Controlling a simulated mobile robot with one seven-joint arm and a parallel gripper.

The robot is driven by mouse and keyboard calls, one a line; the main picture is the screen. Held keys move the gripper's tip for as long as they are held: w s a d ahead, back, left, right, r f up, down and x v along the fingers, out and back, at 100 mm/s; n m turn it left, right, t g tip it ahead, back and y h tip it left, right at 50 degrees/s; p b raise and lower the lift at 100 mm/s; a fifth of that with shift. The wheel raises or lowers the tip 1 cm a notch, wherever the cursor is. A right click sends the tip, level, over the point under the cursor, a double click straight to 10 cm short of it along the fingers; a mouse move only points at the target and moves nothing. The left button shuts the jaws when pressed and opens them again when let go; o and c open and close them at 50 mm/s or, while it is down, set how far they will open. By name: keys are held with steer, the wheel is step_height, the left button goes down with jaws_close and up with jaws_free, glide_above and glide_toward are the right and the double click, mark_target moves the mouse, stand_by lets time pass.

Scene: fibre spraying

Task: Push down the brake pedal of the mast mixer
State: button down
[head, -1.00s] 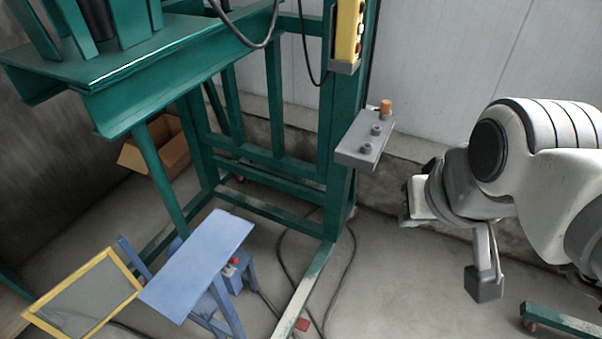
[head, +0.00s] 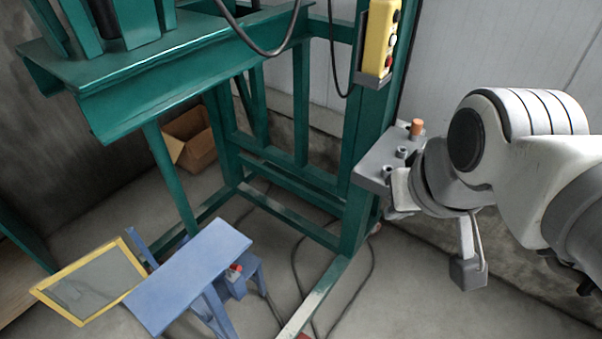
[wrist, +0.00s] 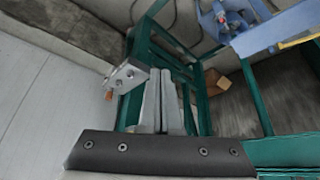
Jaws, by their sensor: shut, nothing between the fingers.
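The green mast mixer frame (head: 357,150) stands in the middle of the head view, its floor leg running toward the bottom edge. A small red piece (head: 306,336) beside that leg is cut off by the bottom edge; I cannot tell if it is the brake pedal. No other pedal is clear. My gripper (wrist: 168,75) is shut and empty in the wrist view, in front of the green frame. In the head view the arm's end overlaps a grey shelf with an orange knob (head: 375,170); I cannot tell whether they touch.
The grey shelf also shows left of the fingers in the wrist view (wrist: 130,76). A yellow button pendant (head: 380,38) hangs on the post. A blue stand (head: 190,275) and a yellow-framed screen (head: 95,283) stand at lower left. Cables lie on the floor. A cardboard box (head: 190,140) sits behind.

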stand_by(0.4)
steer(key=w+a+f+n+g+b, duration=0.15)
steer(key=w+f+n+b, duration=0.45)
steer(key=f, duration=0.7)
steer(key=w+a+f+n+g+h+b, duration=0.1)
steer(key=w+a+f+n+b, duration=0.3)
steer(key=w+f, duration=0.7)
steer(key=w+a+f+n+g+b, duration=0.2)
steer(key=w+f+n+b, duration=0.35)
steer(key=f, duration=0.95)
steer(key=s+a+f+n+b, duration=0.2)
steer(key=f+n+b, duration=0.1)
steer(key=f, duration=1.1)
steer(key=s+a+f+n+g+b, duration=0.1)
steer(key=s+f+n+b, duration=0.2)
steer(key=f, duration=1.2)
steer(key=s+a+f+n+g+b, duration=0.1)
steer(key=f+n, duration=0.6)
steer(key=f, duration=0.7)
steer(key=shift+s+a+f+h+b, duration=0.4)
steer(key=shift+s+a+b, duration=0.4)
steer(key=shift+s+b, duration=0.35)
steer(key=shift+g, duration=0.25)
